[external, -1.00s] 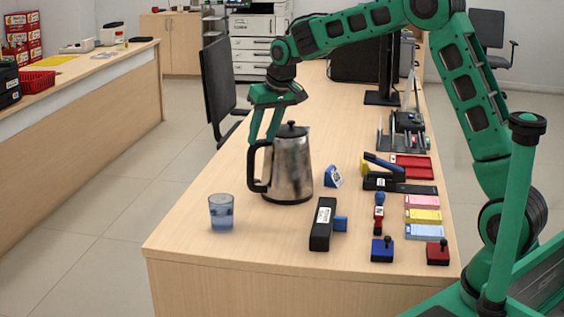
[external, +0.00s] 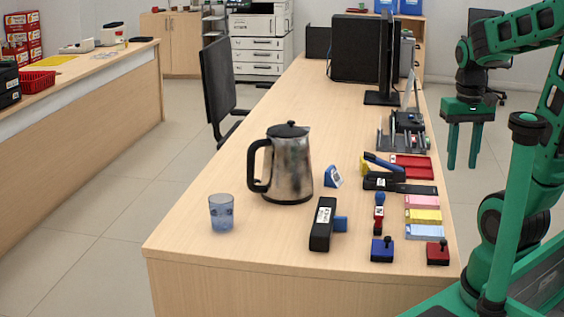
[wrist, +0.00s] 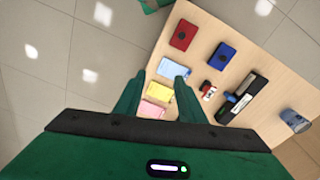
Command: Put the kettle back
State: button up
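The kettle (external: 291,168) is a steel jug with a black lid and a black handle on its left side. It stands upright on the wooden counter in the external view, left of the middle. My gripper (external: 462,165) is green and hangs to the right of the counter, well apart from the kettle, with its two fingers spread and nothing between them. In the wrist view my gripper (wrist: 157,85) also shows its fingers apart over the counter's edge. The kettle is not seen in the wrist view.
A glass (external: 222,213) of water stands left of the kettle. A blue-and-white block (external: 333,177), a black stamp (external: 322,224), a stapler (external: 383,176), sticky-note pads (external: 423,216) and ink pads (external: 382,249) lie right of it. A monitor (external: 385,60) stands farther back.

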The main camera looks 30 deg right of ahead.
jog(key=s+f, duration=0.2)
jog(key=s, duration=0.6)
jog(key=shift+a+f+m+g+y, duration=0.15)
jog(key=shift+a+m+g+y, duration=0.15)
jog(key=shift+a+m+y, duration=0.1)
jog(key=shift+w, duration=0.1)
